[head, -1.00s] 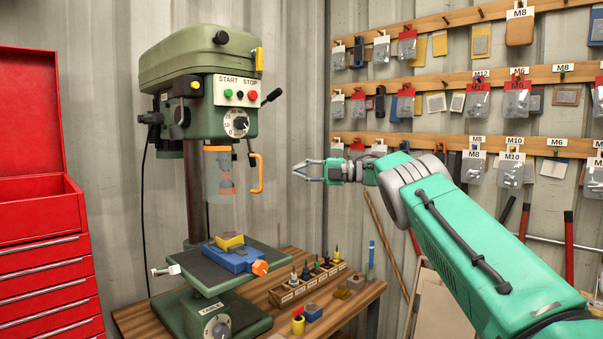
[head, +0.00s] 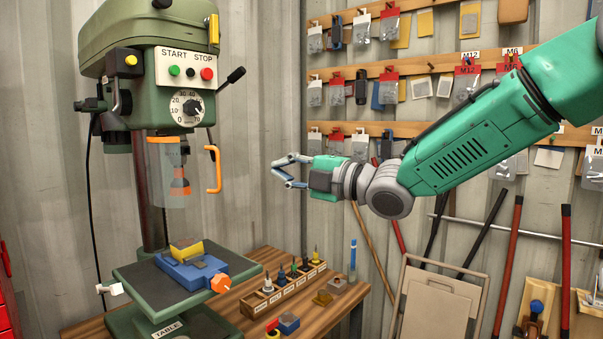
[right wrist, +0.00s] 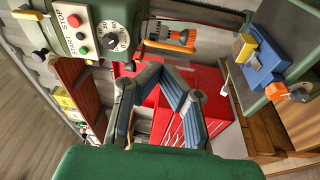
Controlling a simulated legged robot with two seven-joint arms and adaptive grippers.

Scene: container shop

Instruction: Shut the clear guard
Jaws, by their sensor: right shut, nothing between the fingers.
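The clear guard (head: 172,195) hangs below the drill press head, a see-through panel with an orange top edge, around or in front of the orange-banded chuck (head: 180,182). Its orange handle (head: 215,170) stands to the right of the panel. Whether the guard is fully swung aside is hard to tell. My right gripper (head: 274,172) is shut and empty, to the right of the handle and apart from it, pointing left. In the right wrist view the gripper's fingers (right wrist: 165,80) show below the orange handle (right wrist: 170,47). My left gripper is not in view.
The green drill press (head: 150,50) stands on a wooden bench (head: 240,315). A blue vise (head: 195,270) sits on its table. A labelled bit rack (head: 285,290) stands to the right. Hanging packets line the back wall. The space between gripper and handle is clear.

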